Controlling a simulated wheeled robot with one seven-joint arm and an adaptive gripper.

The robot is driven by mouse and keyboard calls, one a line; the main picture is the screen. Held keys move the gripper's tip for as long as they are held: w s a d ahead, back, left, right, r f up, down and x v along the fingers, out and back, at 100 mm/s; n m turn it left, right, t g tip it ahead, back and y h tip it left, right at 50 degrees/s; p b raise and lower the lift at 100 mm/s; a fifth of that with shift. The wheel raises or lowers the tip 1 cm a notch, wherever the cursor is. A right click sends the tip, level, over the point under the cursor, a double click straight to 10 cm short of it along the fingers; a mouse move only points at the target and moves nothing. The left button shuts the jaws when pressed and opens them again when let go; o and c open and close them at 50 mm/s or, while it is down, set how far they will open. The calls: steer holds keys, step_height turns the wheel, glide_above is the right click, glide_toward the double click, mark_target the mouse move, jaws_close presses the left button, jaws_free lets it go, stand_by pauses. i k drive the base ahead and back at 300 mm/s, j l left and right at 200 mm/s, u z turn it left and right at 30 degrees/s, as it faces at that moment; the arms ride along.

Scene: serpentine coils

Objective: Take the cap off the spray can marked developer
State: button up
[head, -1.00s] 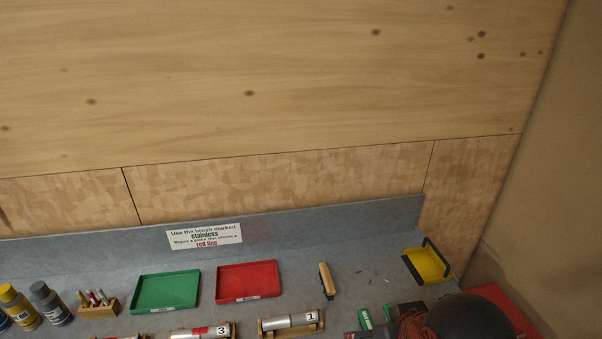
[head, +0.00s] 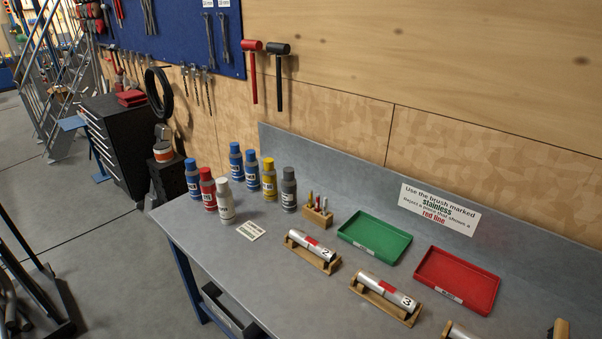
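Several capped spray cans stand upright in a group on the left end of the grey workbench (head: 330,245) in the head view. In the front row are a blue can (head: 193,178), a red can (head: 208,190) and a white can (head: 225,202). Behind them are two more blue cans (head: 236,162) (head: 252,172), a yellow can (head: 269,180) and a grey can (head: 289,190). The labels are too small to read, so I cannot tell which is marked developer. All caps appear to be on. My gripper is not in view.
A small card (head: 251,231) lies before the cans. A wooden marker block (head: 317,216), a green tray (head: 374,237), a red tray (head: 457,279) and numbered cylinders on wooden cradles (head: 312,250) (head: 386,298) stand to the right. Open floor (head: 110,270) lies left of the bench.

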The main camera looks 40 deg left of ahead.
mark_target(222, 183)
steer(key=u, duration=2.2)
steer(key=i+j+z, duration=0.2)
steer(key=i+j, duration=0.15)
steer(key=i, duration=0.15)
steer(key=i+j+z, duration=0.2)
steer(key=i+j, duration=0.2)
steer(key=i+j+z, duration=0.2)
steer(key=i+j, duration=0.25)
steer(key=i+j+z, duration=0.2)
steer(key=i+j, duration=0.2)
steer(key=j, duration=0.15)
steer(key=i+j+z, duration=0.2)
steer(key=i+j, duration=0.15)
steer(key=j, duration=0.25)
